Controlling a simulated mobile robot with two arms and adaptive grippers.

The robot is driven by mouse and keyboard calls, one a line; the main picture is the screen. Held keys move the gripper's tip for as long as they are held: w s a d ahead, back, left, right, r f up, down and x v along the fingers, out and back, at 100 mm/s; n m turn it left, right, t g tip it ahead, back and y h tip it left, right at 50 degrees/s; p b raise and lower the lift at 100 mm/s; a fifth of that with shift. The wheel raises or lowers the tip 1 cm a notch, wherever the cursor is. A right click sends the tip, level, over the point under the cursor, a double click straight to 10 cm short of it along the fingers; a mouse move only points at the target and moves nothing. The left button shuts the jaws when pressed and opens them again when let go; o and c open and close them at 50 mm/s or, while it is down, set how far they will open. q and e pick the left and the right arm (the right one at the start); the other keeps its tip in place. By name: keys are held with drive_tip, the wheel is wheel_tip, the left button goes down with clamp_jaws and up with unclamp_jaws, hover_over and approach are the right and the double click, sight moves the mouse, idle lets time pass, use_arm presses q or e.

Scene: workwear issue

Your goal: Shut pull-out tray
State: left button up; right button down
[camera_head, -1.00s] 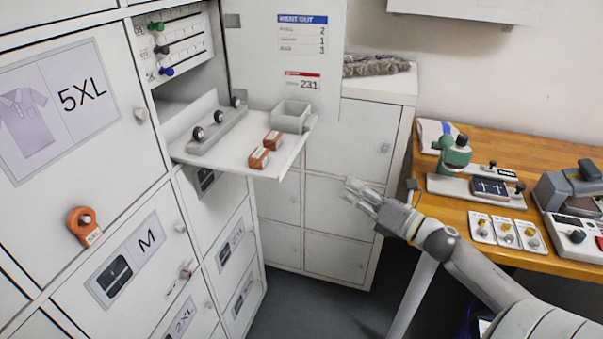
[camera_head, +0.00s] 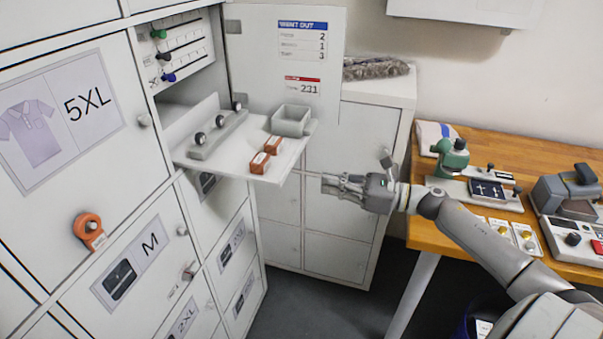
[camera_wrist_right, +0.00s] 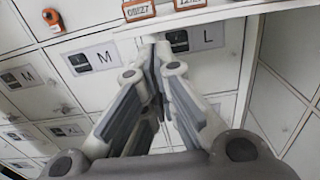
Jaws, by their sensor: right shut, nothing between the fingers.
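The pull-out tray (camera_head: 228,163) stands out of the cabinet opening at the centre left in the head view. It carries a rail with dark round knobs (camera_head: 215,134), a grey open box (camera_head: 291,120) and two small orange-brown counters (camera_head: 266,155). In the right wrist view the tray's edge (camera_wrist_right: 222,13) and the counters (camera_wrist_right: 138,9) show at the top. My right gripper (camera_head: 326,183) is shut and empty, to the right of the tray's front edge and a little below it, seemingly apart from it. My left gripper is not in view.
An open cabinet door (camera_head: 285,60) with a printed sheet stands behind the tray. Labelled lockers (camera_head: 75,105) fill the left; one holds an orange tag (camera_head: 88,230). A wooden table (camera_head: 500,150) with devices stands at right. The floor between lockers and table is clear.

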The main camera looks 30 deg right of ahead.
drive_tip(key=p+x, duration=0.3)
drive_tip(key=x, duration=0.4)
drive_tip(key=shift+w+a, duration=0.15)
drive_tip(key=shift+a, duration=0.05)
